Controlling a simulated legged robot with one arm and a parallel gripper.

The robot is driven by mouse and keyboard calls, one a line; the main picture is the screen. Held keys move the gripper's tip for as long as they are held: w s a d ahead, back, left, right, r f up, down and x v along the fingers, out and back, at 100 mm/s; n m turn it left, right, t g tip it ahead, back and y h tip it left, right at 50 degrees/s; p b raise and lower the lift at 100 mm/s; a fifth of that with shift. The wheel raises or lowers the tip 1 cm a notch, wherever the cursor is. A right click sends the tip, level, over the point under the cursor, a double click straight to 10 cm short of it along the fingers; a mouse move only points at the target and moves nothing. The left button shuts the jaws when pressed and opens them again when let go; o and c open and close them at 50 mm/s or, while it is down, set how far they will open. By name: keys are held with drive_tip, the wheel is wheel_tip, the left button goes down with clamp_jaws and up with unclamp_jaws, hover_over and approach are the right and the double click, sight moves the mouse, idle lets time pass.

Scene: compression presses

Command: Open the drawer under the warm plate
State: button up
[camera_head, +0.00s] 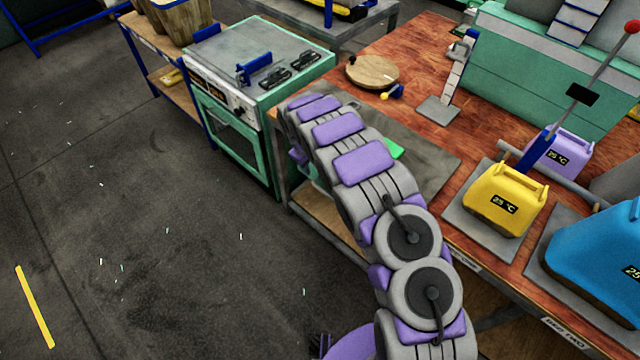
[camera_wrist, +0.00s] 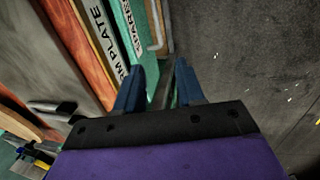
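In the wrist view, a label ending "M PLATE" (camera_wrist: 104,38) is on the table's edge strip. Beside it is a green drawer front (camera_wrist: 122,14) with a label that seems to start "SPARE". A pale bar handle (camera_wrist: 156,25) stands out from that front. My gripper (camera_wrist: 161,76) has two blue fingers, apart and pointing toward the front. A greyish strip shows between them; I cannot tell whether it is part of a handle or touches them. In the head view, my arm hides the gripper and the drawer. A grey slab (camera_head: 432,165) lies on the table there.
The wooden table (camera_head: 410,60) carries a round board (camera_head: 372,72), a yellow press block (camera_head: 505,200) and a blue one (camera_head: 600,255). A green stove (camera_head: 235,130) stands left of the table. The dark floor (camera_head: 130,240) in front is open.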

drive_tip(key=b, duration=0.1)
approach(320, 189)
drive_tip(key=f, duration=0.2)
drive_tip(key=f+b, duration=0.1)
drive_tip(key=f, duration=0.1)
drive_tip(key=w+f+b, duration=0.1)
drive_tip(key=f, duration=0.1)
drive_tip(key=shift+d+f, duration=0.35)
drive_tip(key=shift+d, duration=0.05)
drive_tip(key=shift+w+d+f+b, duration=0.1)
drive_tip(key=shift+d+f+b, duration=0.2)
drive_tip(key=shift+f, duration=0.2)
drive_tip(key=shift+a, duration=0.1)
drive_tip(key=shift+a, duration=0.2)
drive_tip(key=shift+c, duration=0.2)
drive_tip(key=shift+c, duration=0.7)
drive_tip(key=shift+d, duration=0.15)
clamp_jaws()
